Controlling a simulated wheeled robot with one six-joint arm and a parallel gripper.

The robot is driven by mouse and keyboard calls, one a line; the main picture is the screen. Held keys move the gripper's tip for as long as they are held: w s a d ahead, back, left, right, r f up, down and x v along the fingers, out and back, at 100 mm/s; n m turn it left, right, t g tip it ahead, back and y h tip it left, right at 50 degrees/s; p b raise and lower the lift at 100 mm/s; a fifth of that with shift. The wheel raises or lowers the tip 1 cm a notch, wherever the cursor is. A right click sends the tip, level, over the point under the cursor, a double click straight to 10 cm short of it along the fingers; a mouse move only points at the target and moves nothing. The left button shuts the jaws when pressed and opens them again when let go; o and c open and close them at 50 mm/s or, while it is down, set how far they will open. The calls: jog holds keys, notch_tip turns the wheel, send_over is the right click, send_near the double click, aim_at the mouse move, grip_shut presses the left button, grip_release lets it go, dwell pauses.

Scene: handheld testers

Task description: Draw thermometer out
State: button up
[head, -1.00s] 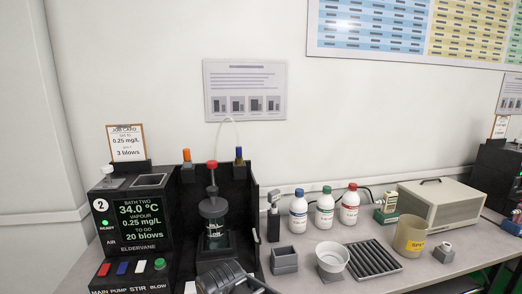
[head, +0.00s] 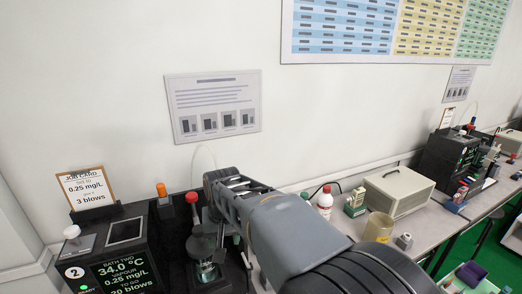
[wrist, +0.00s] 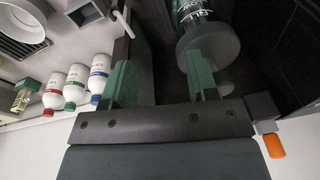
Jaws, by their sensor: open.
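No part is labelled as the thermometer, and I cannot tell for certain which one it is. An orange-capped piece (head: 161,190) stands upright at the back of the black bath unit; its orange cap also shows in the wrist view (wrist: 273,146). The blue-capped piece is hidden behind my arm. My gripper (head: 222,184) is above the unit's right rear part, right of the red knob. In the wrist view its green fingers (wrist: 160,78) are apart with nothing held; the jar shows behind the right finger.
The black bath unit (head: 112,243) has a display reading 34.0 °C and a job card (head: 86,188). Capped bottles (wrist: 75,85) and a white cup (wrist: 22,22) stand beside it. A beige box (head: 398,193) is farther right. The wall is behind.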

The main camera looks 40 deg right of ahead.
jog(key=w+d+r+m+g+y+p, duration=0.1)
jog(key=w+d+r+m+p, duration=0.15)
jog(key=d, duration=0.45)
jog(key=w+d+r+m+p, duration=0.1)
jog(key=w+d+m, duration=0.3)
jog(key=d, duration=0.2)
jog(key=w+d+r+m+g+y+p, duration=0.1)
jog(key=w+d+m, duration=0.3)
jog(key=d, duration=0.3)
jog(key=f, duration=0.4)
jog(key=a+f, duration=0.1)
jog(key=f, duration=0.3)
jog(key=a+f, duration=0.1)
jog(key=f, duration=0.3)
jog(key=shift+s+f+p, duration=0.2)
jog(key=shift+s+p, duration=0.1)
jog(key=shift+p, duration=0.05)
jog(key=shift+c, duration=0.2)
grip_shut()
